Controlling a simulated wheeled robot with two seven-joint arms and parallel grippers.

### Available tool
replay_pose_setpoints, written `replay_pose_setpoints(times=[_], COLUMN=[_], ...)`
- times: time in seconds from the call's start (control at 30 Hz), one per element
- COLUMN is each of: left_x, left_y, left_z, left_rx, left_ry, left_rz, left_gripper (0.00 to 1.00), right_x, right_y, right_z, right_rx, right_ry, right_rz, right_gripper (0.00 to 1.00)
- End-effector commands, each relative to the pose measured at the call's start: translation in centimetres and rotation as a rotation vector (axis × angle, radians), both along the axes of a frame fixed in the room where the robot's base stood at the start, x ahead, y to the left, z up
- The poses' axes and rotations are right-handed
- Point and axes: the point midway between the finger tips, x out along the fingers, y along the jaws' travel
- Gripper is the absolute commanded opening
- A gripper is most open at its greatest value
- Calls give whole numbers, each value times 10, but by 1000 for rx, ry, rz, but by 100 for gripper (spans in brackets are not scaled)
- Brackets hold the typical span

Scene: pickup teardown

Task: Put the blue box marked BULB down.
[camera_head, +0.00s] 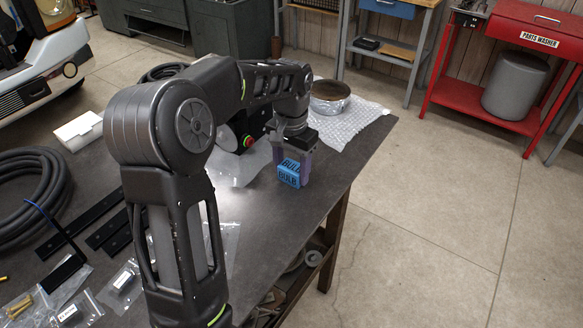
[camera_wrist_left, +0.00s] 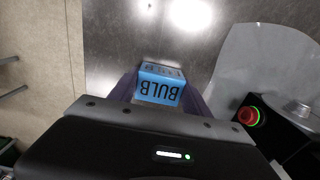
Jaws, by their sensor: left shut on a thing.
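The blue box marked BULB (camera_head: 289,174) is at the right part of the dark table (camera_head: 262,214), near its right edge. My left gripper (camera_head: 291,163) points down and is shut on the box, with its purple fingers on either side. The left wrist view shows the box (camera_wrist_left: 161,86) between the fingers of the left gripper (camera_wrist_left: 160,95), the BULB lettering upside down. Whether the box's underside touches the table cannot be told. My right gripper is not in view.
Bubble wrap (camera_head: 350,120) with a round metal tin (camera_head: 330,97) lies behind the gripper. Black hose (camera_head: 28,195), dark flat bars (camera_head: 80,222) and small bagged parts (camera_head: 72,312) lie on the left. The tabletop in front of the box is clear.

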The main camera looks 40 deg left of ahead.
Motion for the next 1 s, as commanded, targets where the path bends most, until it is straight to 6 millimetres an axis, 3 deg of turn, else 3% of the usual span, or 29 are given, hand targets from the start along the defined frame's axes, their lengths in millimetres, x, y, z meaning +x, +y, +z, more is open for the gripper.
replay_pose_setpoints(times=[0.17,0.2,0.43,0.8,1.0], left_x=[0,0,0,0,1], left_y=[0,0,0,0,0], left_z=[-3,-3,-2,3,27], left_rx=[0,0,0,0,1], left_ry=[0,0,0,-2,-5], left_rz=[0,0,0,0,0], left_gripper=[14,58,76,78,78], right_x=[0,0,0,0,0], right_y=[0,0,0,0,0], right_z=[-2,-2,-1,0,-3], right_rx=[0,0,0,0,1], right_ry=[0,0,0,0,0], right_rz=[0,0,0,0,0], right_gripper=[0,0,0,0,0])
